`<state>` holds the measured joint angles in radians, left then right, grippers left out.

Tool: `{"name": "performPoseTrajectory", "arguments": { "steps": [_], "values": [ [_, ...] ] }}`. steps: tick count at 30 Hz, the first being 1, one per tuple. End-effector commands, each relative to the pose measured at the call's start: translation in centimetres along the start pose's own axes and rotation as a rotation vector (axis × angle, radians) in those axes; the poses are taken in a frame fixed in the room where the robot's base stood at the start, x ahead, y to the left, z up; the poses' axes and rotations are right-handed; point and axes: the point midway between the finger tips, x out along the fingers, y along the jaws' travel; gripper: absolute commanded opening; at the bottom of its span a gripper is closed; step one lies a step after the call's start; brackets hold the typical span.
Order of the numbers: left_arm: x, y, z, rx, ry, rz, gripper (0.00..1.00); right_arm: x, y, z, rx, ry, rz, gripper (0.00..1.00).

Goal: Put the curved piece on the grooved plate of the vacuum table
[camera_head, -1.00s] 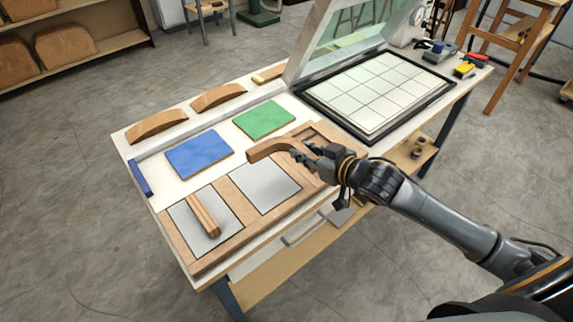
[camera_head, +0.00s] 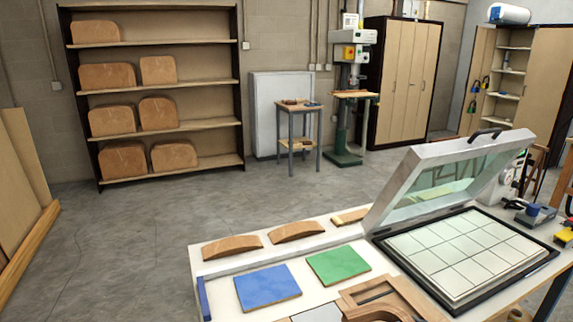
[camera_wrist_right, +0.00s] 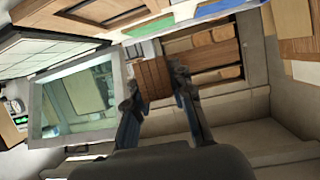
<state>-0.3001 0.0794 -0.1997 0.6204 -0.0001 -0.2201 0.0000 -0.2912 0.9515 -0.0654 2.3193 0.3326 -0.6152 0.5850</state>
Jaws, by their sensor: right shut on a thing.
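In the right wrist view my right gripper (camera_wrist_right: 155,82) is shut on the brown wooden curved piece (camera_wrist_right: 152,76), which sits between its two fingers. In the head view part of the curved piece (camera_head: 378,312) shows at the bottom edge, over the front of the bench; the gripper itself is out of that frame. The vacuum table's pale grooved plate (camera_head: 460,248), marked in squares, lies bare in a black frame to the right of the piece. Its glazed lid (camera_head: 440,175) stands raised behind it. My left gripper is not in view.
A blue pad (camera_head: 267,287) and a green pad (camera_head: 338,265) lie on the bench. Two curved wooden forms (camera_head: 232,247) (camera_head: 297,231) stand along its back. Tools (camera_head: 535,214) lie right of the plate. Shelves (camera_head: 155,100) and a drill press (camera_head: 350,80) stand far behind.

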Motion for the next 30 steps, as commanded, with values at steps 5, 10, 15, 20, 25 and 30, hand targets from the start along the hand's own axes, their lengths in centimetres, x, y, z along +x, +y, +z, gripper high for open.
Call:
{"name": "performPoseTrajectory", "arguments": {
  "steps": [5,10,15,20,25,30],
  "values": [
    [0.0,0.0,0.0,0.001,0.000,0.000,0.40,0.3,-2.9,0.1,0.043,0.010,0.066,0.00],
    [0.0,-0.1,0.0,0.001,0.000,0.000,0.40,0.2,-5.2,-0.6,0.074,0.009,0.142,0.00],
    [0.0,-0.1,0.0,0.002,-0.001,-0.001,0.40,-0.3,-6.8,-1.5,0.099,0.007,0.213,0.00],
    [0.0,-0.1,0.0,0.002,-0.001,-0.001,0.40,-0.8,-7.6,-2.1,0.113,0.005,0.258,0.00],
    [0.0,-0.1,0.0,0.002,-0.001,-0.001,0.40,-1.0,-7.9,-2.3,0.121,0.003,0.277,0.00],
    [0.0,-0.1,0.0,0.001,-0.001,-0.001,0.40,-1.0,-7.8,-2.4,0.115,0.003,0.279,0.00]
  ]
}}
